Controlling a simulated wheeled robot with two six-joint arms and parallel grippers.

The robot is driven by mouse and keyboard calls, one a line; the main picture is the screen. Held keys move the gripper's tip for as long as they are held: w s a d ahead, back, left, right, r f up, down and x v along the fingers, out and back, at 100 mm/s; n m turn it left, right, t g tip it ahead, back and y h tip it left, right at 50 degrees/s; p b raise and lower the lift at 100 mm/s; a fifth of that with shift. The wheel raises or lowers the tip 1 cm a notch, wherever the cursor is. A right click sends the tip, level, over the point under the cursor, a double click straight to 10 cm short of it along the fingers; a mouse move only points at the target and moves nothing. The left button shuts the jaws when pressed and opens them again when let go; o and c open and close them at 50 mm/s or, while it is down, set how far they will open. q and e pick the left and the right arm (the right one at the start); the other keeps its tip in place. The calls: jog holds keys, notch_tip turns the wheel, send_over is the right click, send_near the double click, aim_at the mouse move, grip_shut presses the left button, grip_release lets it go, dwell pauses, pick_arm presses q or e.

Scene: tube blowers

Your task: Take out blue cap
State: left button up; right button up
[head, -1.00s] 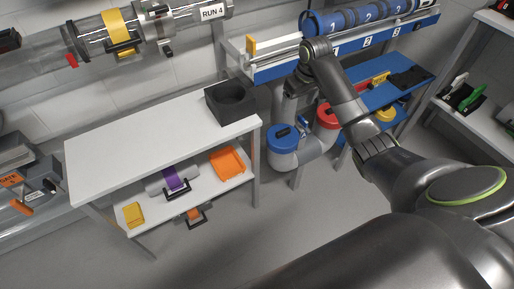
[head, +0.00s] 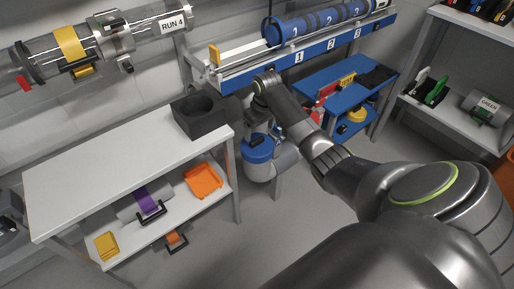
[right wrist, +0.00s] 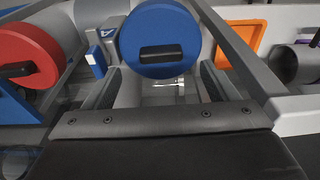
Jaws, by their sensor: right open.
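The blue cap (head: 257,150) is round with a black bar handle and closes the end of a grey pipe below the numbered rack. In the right wrist view the blue cap (right wrist: 160,22) stands upright, face toward me, with its handle across the middle. My right gripper (right wrist: 160,85) is open and empty, its dark fingers spread left and right below the cap, apart from its handle. In the head view my right gripper (head: 258,128) hangs just above and in front of the cap, partly hiding it. My left gripper is not in view.
A red cap (right wrist: 28,55) on another pipe is left of the blue one in the wrist view. A white table (head: 110,160) with a black holder (head: 200,125) stands to the left; an orange tray (head: 203,181) lies on its lower shelf. The blue rack (head: 300,58) is above.

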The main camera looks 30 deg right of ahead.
aim_at(257, 139)
jog(key=f+b, duration=0.1)
jog(key=f, duration=0.1)
jog(key=w+f+b, duration=0.1)
jog(key=f, duration=0.1)
jog(key=shift+a+f, duration=0.1)
jog(key=shift+f, duration=0.55)
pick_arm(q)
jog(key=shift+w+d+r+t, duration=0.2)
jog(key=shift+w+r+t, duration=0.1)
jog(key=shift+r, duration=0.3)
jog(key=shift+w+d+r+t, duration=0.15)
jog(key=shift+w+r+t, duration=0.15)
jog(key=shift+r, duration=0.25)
pick_arm(e)
jog(key=c, duration=1.1)
